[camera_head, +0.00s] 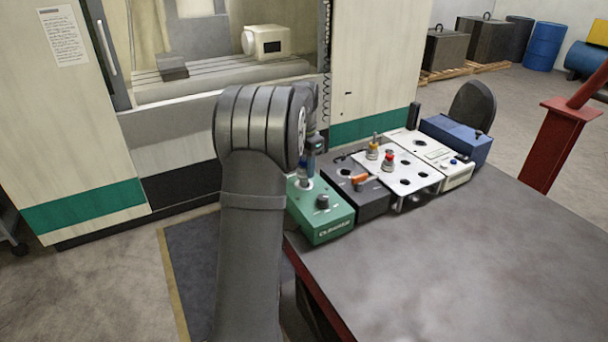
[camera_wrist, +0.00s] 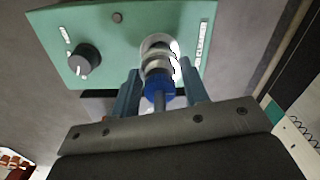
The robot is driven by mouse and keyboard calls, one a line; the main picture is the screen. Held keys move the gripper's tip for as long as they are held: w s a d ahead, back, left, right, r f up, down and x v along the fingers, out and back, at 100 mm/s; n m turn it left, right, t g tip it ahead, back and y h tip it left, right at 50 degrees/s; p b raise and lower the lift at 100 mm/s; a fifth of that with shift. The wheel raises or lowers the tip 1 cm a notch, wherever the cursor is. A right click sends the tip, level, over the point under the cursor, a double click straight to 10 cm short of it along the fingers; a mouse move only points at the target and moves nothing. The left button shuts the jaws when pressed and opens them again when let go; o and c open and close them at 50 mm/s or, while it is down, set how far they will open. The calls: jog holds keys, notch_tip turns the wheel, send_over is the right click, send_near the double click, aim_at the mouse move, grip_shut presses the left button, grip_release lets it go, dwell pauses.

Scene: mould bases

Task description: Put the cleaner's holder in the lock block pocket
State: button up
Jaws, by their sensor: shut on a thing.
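The cleaner (camera_head: 322,224) is a green box with a black knob and a pale round socket, at the table's near left corner; it also fills the top of the wrist view (camera_wrist: 110,35). My gripper (camera_wrist: 158,80) is shut on a silver holder with a blue collar (camera_wrist: 158,90). The holder stands in line with the socket, its far end at the socket's mouth; how deep it sits is hidden. In the head view my arm partly covers the gripper. Right of the cleaner is a dark grey block (camera_head: 374,207) with an orange lever and a dark round opening, apparently the lock block.
A white plate (camera_head: 408,178) with holes carries a yellow-topped and a red-topped holder. Beyond it stand a white block (camera_head: 456,178) and a blue box (camera_head: 465,144). The table's front (camera_head: 450,260) is bare. A machine cabinet stands behind the table.

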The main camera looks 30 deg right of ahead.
jog(key=r, duration=0.6)
jog(key=shift+w+d+r, duration=0.1)
jog(key=shift+d+r, duration=0.3)
jog(key=s+d+r, duration=0.1)
jog(key=d+r, duration=0.2)
jog(key=d, duration=1)
jog(key=shift+s+d+f, duration=0.1)
jog(key=shift+d+f, duration=0.05)
jog(key=shift+f, duration=2.95)
jog(key=shift+d+f, duration=0.1)
jog(key=shift+f, duration=2.95)
jog(key=o, duration=1.5)
jog(key=shift+c, duration=0.2)
jog(key=shift+f, duration=0.1)
notch_tip(320, 180, up, 12)
